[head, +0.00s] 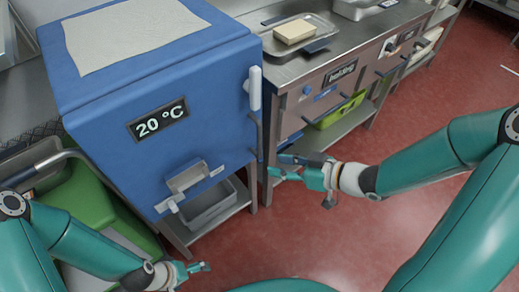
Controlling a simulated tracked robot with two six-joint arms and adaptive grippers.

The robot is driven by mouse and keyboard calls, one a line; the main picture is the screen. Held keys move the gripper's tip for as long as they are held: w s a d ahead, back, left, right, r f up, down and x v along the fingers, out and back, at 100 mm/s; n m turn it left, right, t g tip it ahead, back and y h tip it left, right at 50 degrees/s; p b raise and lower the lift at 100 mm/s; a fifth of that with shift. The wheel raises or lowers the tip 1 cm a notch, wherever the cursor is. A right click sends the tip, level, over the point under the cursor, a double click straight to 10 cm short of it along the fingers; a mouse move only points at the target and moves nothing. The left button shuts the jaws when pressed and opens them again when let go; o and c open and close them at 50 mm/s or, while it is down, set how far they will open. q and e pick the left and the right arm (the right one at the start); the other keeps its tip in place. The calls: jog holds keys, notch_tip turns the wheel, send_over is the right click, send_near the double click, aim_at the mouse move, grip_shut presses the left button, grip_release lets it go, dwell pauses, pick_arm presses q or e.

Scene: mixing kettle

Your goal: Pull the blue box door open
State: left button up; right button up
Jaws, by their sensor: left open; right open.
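The blue box (195,85) stands at the left of the head view, with a "20 °C" display (158,120) on its front. A white handle (254,88) is at the upper right edge of its front. The door looks shut. My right gripper (279,167) is open and empty, just right of the box's lower right edge, below the white handle. I cannot tell whether it touches the box. My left gripper (204,268) is open and empty, low in the view, below and in front of the box.
A steel counter (345,50) right of the box holds a tray with a pale block (294,31). A grey bin (210,207) sits on the shelf beneath the box. A green container (95,215) is at the left. Red floor (330,240) is open in front.

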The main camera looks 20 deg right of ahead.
aim_at(260, 141)
jog(key=d+t+h+b, duration=0.2)
jog(key=d, duration=0.4)
jog(key=x, duration=0.5)
jog(key=b+x, duration=0.1)
jog(key=x, duration=0.4)
jog(key=b+x, duration=0.1)
jog(key=x, duration=0.5)
jog(key=shift+w+r, duration=0.3)
pick_arm(q)
notch_tip(260, 141, down, 6)
jog(key=shift+r, duration=0.15)
pick_arm(e)
grip_shut()
